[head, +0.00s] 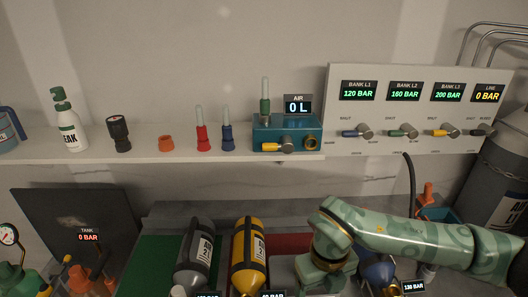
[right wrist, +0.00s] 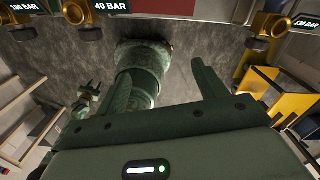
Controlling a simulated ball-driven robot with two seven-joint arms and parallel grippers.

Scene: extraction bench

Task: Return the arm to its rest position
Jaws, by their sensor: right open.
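My right arm (head: 410,240) is pale green and reaches in from the right edge of the head view, across the front of the bench, then bends down over the cylinders. Its gripper is not clearly visible there. In the right wrist view my right gripper (right wrist: 163,90) is open, its two dark green fingers spread apart with nothing held between them. It hangs over a dark grey surface (right wrist: 60,70), below a row of brass valves (right wrist: 76,12).
Grey (head: 196,255) and yellow (head: 248,260) cylinders lie left of my arm; a blue cylinder (head: 379,272) is partly behind it. A shelf (head: 180,156) holds bottles, a torch and a teal device (head: 288,132). A valve panel (head: 345,142) is behind the arm. A yellow frame (right wrist: 285,95) stands right of my gripper.

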